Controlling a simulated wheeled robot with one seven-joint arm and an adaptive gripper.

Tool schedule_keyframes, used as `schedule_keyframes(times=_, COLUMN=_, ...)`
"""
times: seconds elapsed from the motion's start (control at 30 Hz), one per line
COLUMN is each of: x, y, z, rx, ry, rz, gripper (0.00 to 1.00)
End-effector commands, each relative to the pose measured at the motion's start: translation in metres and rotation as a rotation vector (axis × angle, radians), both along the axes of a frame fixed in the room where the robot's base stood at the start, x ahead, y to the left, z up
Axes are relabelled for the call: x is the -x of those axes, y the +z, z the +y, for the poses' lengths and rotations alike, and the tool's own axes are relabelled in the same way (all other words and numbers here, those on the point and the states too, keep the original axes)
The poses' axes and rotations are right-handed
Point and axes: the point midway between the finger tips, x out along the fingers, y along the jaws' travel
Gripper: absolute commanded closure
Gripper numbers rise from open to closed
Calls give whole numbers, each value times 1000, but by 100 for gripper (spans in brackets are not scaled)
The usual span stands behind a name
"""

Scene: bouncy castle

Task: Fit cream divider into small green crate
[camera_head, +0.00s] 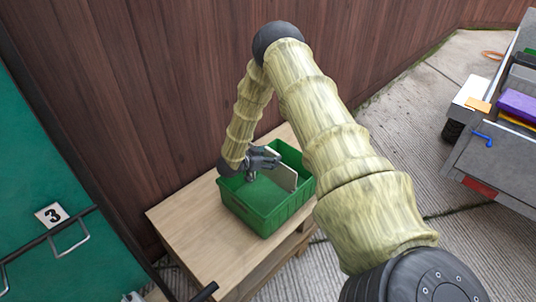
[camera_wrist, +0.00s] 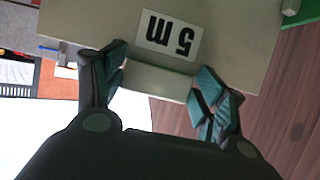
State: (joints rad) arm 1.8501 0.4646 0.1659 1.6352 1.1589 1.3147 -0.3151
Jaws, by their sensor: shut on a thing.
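The cream divider (camera_head: 281,176) is a flat panel standing roughly upright within the outline of the small green crate (camera_head: 264,220), toward its right side. Whether its lower edge touches the crate floor or sits in any slots cannot be told. My gripper (camera_head: 264,158) is at the crate's back part, beside the divider. In the wrist view the divider (camera_wrist: 95,22) fills the upper middle and bears a "5 m" label upside down. My gripper (camera_wrist: 158,82) is shut on the divider's pale edge block, one finger on each side.
The crate stands on a light wooden table (camera_head: 185,222) against a brown plank wall (camera_head: 160,90). A grey trailer (camera_head: 505,150) with coloured items is at right. The table's left part is bare.

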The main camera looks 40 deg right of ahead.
Motion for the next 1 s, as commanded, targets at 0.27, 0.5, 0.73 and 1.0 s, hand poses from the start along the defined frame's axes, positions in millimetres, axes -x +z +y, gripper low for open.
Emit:
schedule_keyframes(times=0.27, x=0, y=-7, z=0, rx=0, ry=0, rz=0, gripper=57)
schedule_keyframes(times=0.5, x=0, y=-12, z=0, rx=0, ry=0, rz=0, gripper=57)
schedule_keyframes(times=0.73, x=0, y=-17, z=0, rx=1, ry=0, rz=0, gripper=57)
schedule_keyframes(times=1.0, x=0, y=-23, z=0, rx=1, ry=0, rz=0, gripper=57)
